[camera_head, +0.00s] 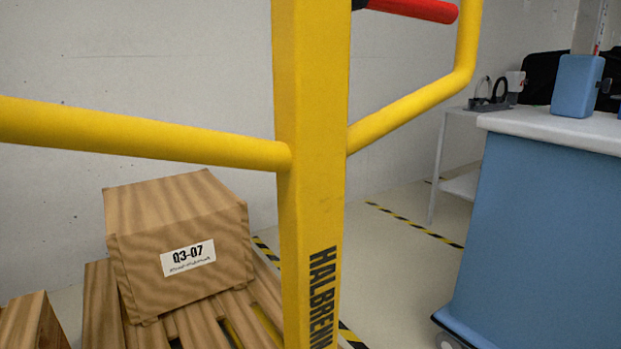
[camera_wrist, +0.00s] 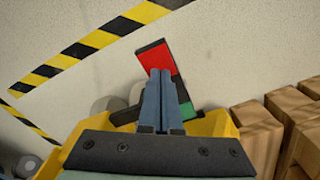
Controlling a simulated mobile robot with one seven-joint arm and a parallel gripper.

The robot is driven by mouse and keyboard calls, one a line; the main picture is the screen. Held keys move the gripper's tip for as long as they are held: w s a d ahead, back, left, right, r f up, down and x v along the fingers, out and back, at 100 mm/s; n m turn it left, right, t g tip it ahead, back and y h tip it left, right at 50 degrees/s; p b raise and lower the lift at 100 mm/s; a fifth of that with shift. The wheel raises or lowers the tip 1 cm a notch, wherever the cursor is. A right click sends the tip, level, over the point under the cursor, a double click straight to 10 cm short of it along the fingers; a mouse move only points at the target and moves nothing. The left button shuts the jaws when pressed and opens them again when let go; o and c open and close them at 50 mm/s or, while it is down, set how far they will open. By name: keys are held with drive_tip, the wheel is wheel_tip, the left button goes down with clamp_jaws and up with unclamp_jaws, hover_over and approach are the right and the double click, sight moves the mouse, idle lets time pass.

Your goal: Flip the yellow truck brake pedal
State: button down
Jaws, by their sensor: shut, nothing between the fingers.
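The yellow truck's post (camera_head: 312,150), with black lettering and handlebars on both sides, fills the middle of the head view. Its yellow base (camera_wrist: 215,125) shows low in the wrist view. The brake pedal (camera_wrist: 156,55) there has a red face, a green part and black parts. My gripper (camera_wrist: 161,73) is shut and empty, with its two blue-grey fingers together in front of the pedal. The fingers hide part of the pedal; whether they touch it, I cannot tell. The pedal and my gripper are not visible in the head view.
A wrapped box (camera_head: 180,240) labelled Q3-07 sits on a wooden pallet (camera_head: 100,305) at left. Pallet wood (camera_wrist: 260,135) is close on the right of the wrist view. A blue covered cart (camera_head: 540,235) stands at right. The floor (camera_head: 400,255) between post and cart is clear.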

drive_tip(key=shift+f+b, duration=0.75)
drive_tip(key=shift+f, duration=0.35)
idle(0.3)
drive_tip(key=shift+r, duration=0.15)
wheel_tip(320, 180, up, 7)
drive_tip(key=p, duration=0.7)
drive_tip(key=shift+p, duration=0.35)
